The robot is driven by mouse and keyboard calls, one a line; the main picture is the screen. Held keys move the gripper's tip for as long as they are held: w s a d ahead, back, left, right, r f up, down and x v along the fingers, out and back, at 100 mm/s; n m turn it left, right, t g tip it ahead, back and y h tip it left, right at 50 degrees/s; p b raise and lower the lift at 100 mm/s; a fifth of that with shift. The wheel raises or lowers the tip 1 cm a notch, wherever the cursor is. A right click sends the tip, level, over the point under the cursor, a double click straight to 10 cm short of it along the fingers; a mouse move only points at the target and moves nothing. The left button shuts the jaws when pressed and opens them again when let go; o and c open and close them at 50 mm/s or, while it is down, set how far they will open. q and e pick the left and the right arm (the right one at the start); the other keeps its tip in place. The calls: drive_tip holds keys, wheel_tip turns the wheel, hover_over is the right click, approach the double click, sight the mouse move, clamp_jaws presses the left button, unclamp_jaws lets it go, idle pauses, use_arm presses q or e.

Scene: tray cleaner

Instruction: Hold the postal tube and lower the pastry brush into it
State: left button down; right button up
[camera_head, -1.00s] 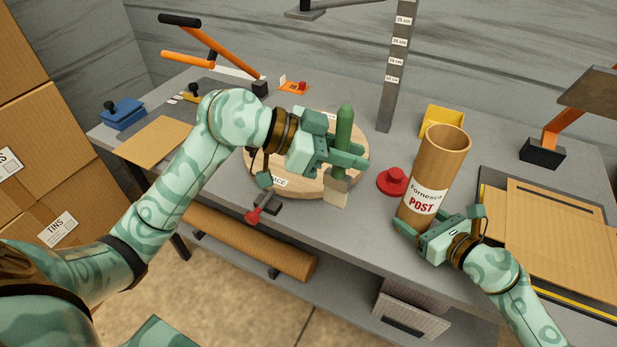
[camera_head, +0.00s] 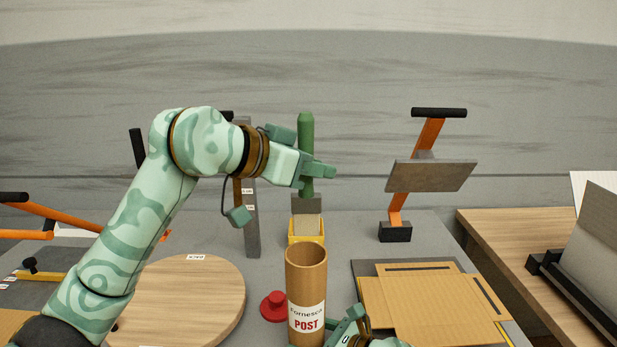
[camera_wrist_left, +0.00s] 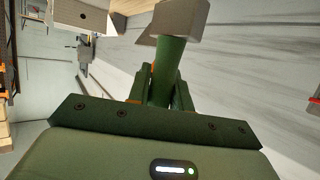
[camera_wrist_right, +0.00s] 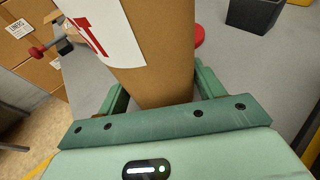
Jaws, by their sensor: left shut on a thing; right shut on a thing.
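The pastry brush has a green handle (camera_head: 306,135) and pale bristles (camera_head: 306,228) below a grey ferrule. My left gripper (camera_head: 318,172) is shut on the handle and holds the brush upright, bristles down, above the tube in the head view. The brush also shows in the left wrist view (camera_wrist_left: 168,70). The brown postal tube (camera_head: 306,268) stands upright with its open mouth up and a POST label on its side. My right gripper is shut on the tube low down, as the right wrist view (camera_wrist_right: 155,95) shows; its fingertips are partly hidden in the head view.
A red knob-shaped object (camera_head: 273,306) is left of the tube, and a round wooden board (camera_head: 195,295) lies farther left. A yellow container (camera_head: 292,238) is behind the tube. Flat cardboard (camera_head: 430,300) lies to the right, near an orange-armed stand (camera_head: 396,215).

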use_arm(q)
wheel_tip(320, 180, down, 13)
idle(1.1)
drive_tip(key=c, duration=1.2)
unclamp_jaws()
drive_tip(key=shift+o, duration=0.2)
drive_tip(key=v, duration=1.2)
drive_tip(key=shift+f, duration=0.1)
